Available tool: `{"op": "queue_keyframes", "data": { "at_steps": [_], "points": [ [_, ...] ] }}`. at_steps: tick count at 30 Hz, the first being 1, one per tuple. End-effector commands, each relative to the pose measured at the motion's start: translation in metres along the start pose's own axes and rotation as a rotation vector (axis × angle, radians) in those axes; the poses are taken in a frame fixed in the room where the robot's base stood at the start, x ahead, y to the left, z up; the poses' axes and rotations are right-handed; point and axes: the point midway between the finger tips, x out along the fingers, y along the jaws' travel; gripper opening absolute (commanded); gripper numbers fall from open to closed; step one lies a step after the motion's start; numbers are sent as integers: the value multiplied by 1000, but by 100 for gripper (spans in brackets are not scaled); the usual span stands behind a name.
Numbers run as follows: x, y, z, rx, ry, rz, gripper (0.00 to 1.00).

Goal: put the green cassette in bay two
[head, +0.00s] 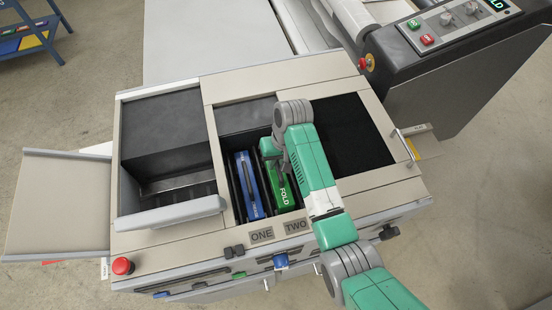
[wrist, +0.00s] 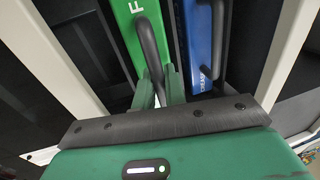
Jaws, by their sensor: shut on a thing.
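The green cassette (head: 285,198), marked FOLD, stands in the machine's opening behind the TWO label (head: 296,226). It is to the right of the blue cassette (head: 249,185), which stands behind the ONE label (head: 261,236). My gripper (head: 283,162) is above the green cassette, its fingers partly hidden by my arm. In the wrist view my gripper (wrist: 158,86) is shut on the black handle of the green cassette (wrist: 127,22); the blue cassette (wrist: 198,40) is close beside it. I cannot tell whether the green cassette is fully seated.
A dark open well (head: 350,135) lies to the right, and a dark compartment (head: 165,135) with a grey front bar to the left. A red stop button (head: 122,266) is at the front left corner. A control console (head: 440,35) stands at the back right.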

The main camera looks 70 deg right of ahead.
Motion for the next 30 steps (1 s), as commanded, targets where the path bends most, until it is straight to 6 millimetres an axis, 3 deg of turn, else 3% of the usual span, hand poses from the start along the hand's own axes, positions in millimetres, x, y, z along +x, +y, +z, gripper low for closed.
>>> {"op": "queue_keyframes", "data": {
  "at_steps": [12, 30],
  "points": [
    [26, 5, 0, -1, 1, 0, 0],
    [30, 6, -1, 0, 2, 0, 0]
  ]
}}
